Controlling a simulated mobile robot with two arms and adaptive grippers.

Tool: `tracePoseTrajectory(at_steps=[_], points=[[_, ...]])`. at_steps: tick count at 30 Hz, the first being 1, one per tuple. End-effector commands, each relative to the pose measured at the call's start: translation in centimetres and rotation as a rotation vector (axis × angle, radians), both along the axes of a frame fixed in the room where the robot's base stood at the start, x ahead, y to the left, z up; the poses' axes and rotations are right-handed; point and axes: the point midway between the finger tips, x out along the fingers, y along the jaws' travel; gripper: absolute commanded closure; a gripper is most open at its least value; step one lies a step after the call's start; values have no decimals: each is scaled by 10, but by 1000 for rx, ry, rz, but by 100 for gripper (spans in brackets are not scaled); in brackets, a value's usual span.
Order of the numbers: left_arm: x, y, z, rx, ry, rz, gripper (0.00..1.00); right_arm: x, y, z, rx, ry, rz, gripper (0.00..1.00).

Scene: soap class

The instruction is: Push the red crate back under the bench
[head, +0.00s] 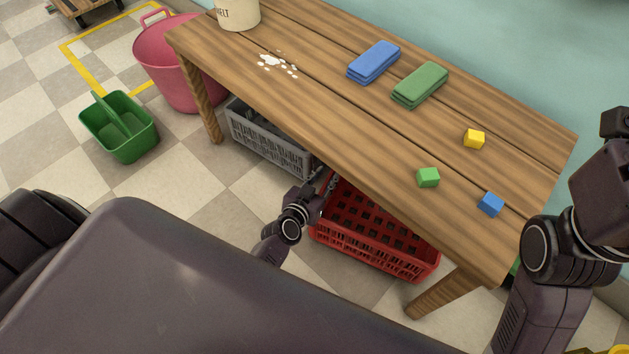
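The red crate (372,256) is on the floor at the bench's right part, with its front sticking out past the front edge of the wooden bench (300,100). Its back part is hidden under the bench top. My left gripper (327,184) is at the crate's left end, close to its rim. I cannot tell whether it touches the crate, and its fingers are too small and dark to tell open from shut. My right arm rises at the right edge of the head view, and its fingers are out of the picture.
A grey crate (262,145) is under the bench, left of the red one. A green caddy (122,128) and pink tub (168,62) stand at the left. Blue (374,62) and green cloths (420,84) and several small cubes lie on top. A bench leg (440,292) is right of the red crate.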

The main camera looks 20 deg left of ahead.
Motion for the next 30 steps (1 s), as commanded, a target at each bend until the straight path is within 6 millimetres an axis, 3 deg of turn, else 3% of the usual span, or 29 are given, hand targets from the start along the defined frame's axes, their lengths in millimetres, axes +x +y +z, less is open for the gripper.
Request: tracePoseTrajectory(at_steps=[16, 21, 30], points=[[-89, 10, 36, 2, 3, 8, 73, -1, 0, -1, -2, 0, 0, 100], [-102, 12, 41, 1, 2, 9, 73, -1, 0, -1, -2, 0, 0, 100], [-104, 12, 43, 1, 1, 9, 73, -1, 0, -1, -2, 0, 0, 100]])
